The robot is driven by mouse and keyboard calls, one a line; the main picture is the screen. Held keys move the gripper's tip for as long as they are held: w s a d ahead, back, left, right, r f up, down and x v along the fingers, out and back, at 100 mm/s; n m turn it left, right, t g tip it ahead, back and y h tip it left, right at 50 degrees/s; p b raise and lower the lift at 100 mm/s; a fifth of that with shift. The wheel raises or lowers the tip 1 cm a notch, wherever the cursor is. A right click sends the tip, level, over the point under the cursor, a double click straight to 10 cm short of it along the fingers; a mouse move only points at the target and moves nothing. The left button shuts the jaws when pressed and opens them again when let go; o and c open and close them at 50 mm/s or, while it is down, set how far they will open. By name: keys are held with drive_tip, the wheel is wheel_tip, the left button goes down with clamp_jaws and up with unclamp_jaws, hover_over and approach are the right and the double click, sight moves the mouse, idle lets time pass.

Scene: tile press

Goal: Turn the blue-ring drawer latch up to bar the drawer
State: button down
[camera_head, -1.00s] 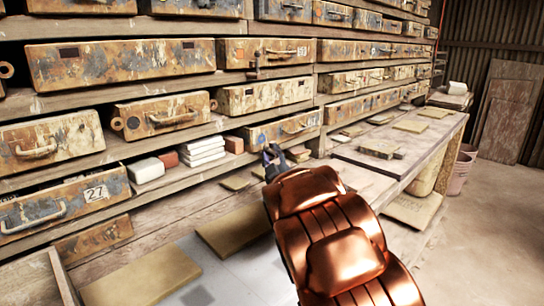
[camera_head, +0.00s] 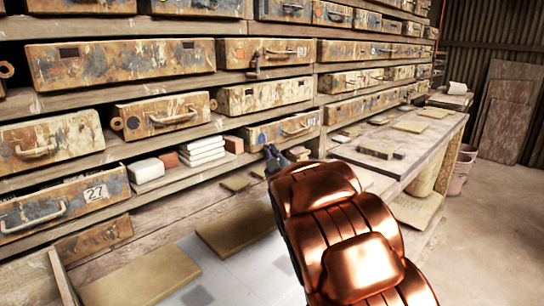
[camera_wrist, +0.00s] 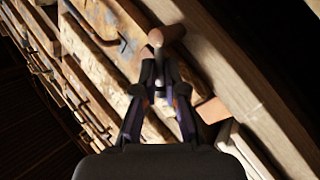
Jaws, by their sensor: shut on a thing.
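The drawer with the blue ring (camera_head: 262,138) is a worn, paint-flecked box front with a handle (camera_head: 298,128), in the lower row near the middle of the head view. My gripper (camera_head: 271,150) is at its lower left front, just below the ring. In the wrist view my gripper (camera_wrist: 159,68) has its fingertips drawn together on the brown wooden latch (camera_wrist: 157,38). The latch's rounded end and a short side piece stick out beyond the tips. The part between the fingers is mostly hidden, and its exact angle against the drawer is hard to tell.
Shelves of similar drawers fill the wall. White blocks (camera_head: 203,150) and a reddish block (camera_head: 234,144) sit on the shelf left of my gripper. A bench with flat tiles (camera_head: 380,148) stands to the right. Tan boards (camera_head: 235,232) lie below.

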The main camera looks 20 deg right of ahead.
drive_tip(key=shift+d+r+m, duration=0.1)
drive_tip(key=shift+r+m, duration=0.15)
drive_tip(key=shift+m, duration=0.35)
drive_tip(key=shift+g, duration=0.3)
drive_tip(key=c, duration=1.2)
unclamp_jaws()
drive_tip(key=shift+c, duration=0.2)
drive_tip(key=shift+f, duration=0.1)
drive_tip(key=v, duration=0.7)
drive_tip(key=shift+s, duration=0.2)
